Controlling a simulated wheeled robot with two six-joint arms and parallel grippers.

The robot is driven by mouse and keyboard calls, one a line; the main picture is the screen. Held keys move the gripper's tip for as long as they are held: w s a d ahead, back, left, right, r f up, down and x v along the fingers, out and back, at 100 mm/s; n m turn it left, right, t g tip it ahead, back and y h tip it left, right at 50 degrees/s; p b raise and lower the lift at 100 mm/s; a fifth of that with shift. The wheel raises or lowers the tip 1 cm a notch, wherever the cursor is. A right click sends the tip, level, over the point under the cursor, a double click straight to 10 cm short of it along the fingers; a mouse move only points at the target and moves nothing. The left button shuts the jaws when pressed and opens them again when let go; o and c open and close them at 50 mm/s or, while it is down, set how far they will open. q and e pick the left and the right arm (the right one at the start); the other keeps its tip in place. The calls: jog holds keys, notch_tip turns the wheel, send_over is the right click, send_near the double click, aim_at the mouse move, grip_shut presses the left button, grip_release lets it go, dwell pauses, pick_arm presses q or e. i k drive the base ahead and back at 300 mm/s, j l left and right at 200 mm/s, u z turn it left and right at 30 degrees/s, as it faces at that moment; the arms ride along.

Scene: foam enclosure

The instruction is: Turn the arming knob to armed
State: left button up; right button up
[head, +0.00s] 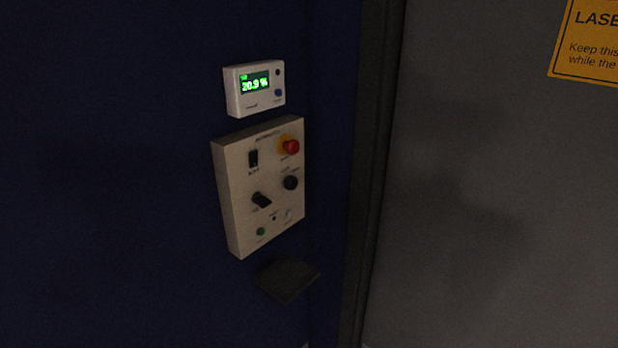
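A beige control panel (233,180) is mounted on the dark blue wall, left of centre. On it are a black elongated knob (261,200), tilted down to the right, and a round black knob (290,182) to its upper right. The small labels are too blurred to read, so I cannot tell which knob is the arming knob or what setting it is at. Neither of my grippers is in view.
The panel also carries a black switch (253,158), a red button (291,147) on yellow and a green button (261,231). A white display unit (236,97) reading 20.9 % hangs above. A dark ledge (287,280) juts out below. A grey surface (480,180) with a yellow sign (590,45) is right.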

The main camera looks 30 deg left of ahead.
aim_at(291, 183)
jog(key=k+j+u, duration=0.1)
jog(key=u, duration=1.05)
